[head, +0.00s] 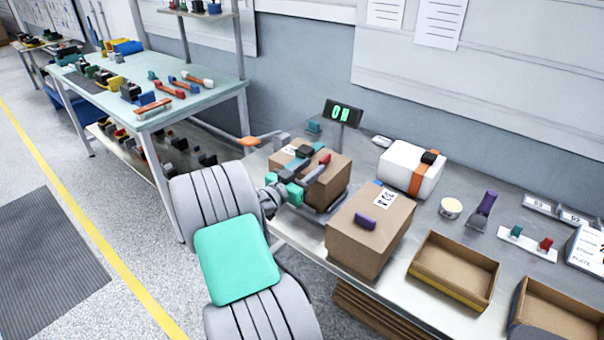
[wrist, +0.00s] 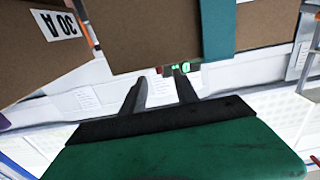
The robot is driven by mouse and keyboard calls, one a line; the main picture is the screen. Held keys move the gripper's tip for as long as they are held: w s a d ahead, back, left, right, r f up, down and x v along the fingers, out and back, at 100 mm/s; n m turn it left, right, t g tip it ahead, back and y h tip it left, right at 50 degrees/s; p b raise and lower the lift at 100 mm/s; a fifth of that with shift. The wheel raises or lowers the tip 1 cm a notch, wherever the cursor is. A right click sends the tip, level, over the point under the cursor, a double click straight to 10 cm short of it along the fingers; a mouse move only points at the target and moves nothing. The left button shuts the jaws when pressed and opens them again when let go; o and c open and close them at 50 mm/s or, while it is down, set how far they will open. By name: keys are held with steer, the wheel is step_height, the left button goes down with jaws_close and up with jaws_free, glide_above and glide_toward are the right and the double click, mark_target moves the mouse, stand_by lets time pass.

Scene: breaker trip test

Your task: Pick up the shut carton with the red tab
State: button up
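A brown carton (head: 337,185) stands on a grey plate on the bench. Teal tape and a red tab (head: 325,158) show at its top, which my gripper partly covers, so I cannot tell if its flaps are shut. In the wrist view, a brown carton face (wrist: 150,35) with a teal strip (wrist: 217,30) fills the top. My gripper (wrist: 160,88) is at the carton's near-left top side in the head view. Its two dark fingers stand apart in the wrist view, with no object gripped between them.
A carton with a purple tab (head: 347,243) stands close at right; its label (wrist: 55,24) shows in the wrist view. A white box (head: 400,165) with an orange strap is behind. Open trays (head: 455,292) are at right. A lit green display (head: 342,113) stands behind the carton.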

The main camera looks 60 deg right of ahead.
mark_target(324, 157)
steer(key=d, duration=0.2)
steer(key=d+p, duration=0.1)
steer(key=d, duration=0.1)
steer(key=d+p, duration=0.1)
steer(key=d, duration=0.1)
steer(key=shift+s+d+f, duration=0.1)
steer(key=shift+s+d, duration=0.2)
steer(key=shift+s, duration=0.1)
jaws_close()
stand_by(0.9)
